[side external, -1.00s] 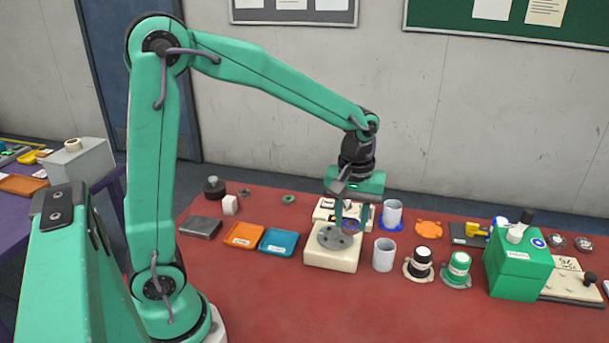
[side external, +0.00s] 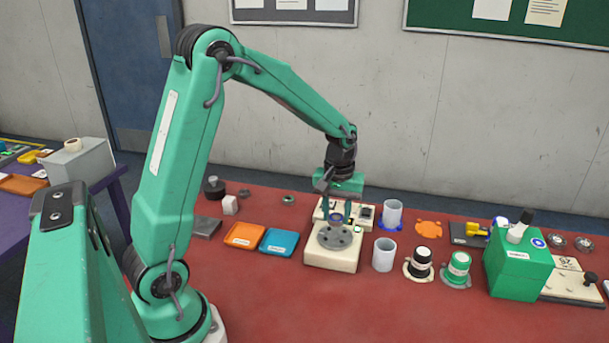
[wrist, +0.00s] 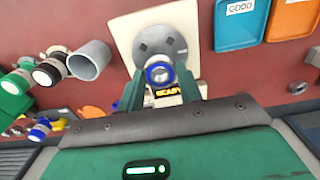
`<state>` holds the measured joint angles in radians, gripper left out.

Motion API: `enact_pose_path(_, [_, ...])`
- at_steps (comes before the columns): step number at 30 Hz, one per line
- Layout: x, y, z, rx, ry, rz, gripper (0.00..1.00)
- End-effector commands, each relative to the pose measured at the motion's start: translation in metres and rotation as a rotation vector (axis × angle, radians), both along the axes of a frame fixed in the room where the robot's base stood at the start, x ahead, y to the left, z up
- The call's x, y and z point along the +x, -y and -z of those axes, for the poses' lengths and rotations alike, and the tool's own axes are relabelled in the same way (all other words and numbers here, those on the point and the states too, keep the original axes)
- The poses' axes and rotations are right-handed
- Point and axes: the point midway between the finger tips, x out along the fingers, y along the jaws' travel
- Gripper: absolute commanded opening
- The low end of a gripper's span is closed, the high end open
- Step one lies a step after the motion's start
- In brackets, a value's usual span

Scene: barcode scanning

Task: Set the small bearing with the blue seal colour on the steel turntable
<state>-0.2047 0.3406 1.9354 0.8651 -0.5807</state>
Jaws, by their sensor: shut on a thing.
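The small bearing with the blue seal (wrist: 159,73) is between my gripper's fingers (wrist: 161,76) in the wrist view. It also shows in the side view (side external: 337,218), partly hidden by the fingers. My gripper (side external: 338,214) is shut on it and points down. The steel turntable (side external: 335,238) is a grey disc with dark holes on a cream base. In the wrist view the turntable (wrist: 152,38) lies just beyond the bearing, which overlaps its near edge. I cannot tell whether the bearing touches the disc.
A cream unit with a dark display (side external: 364,214) stands behind the turntable. An orange tray (side external: 245,235) and a blue tray (side external: 279,242) lie to the left. The red table front is clear.

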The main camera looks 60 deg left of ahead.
Motion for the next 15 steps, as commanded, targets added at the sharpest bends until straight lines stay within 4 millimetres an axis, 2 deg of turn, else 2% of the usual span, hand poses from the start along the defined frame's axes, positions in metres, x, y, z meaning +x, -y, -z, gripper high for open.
enact_pose_path(12, [-0.001,0.001,0.037,-0.001,-0.002,0.0,0.08])
enact_pose_path(15, [0.0,0.0,0.04,0.0,-0.001,0.0,0.08])
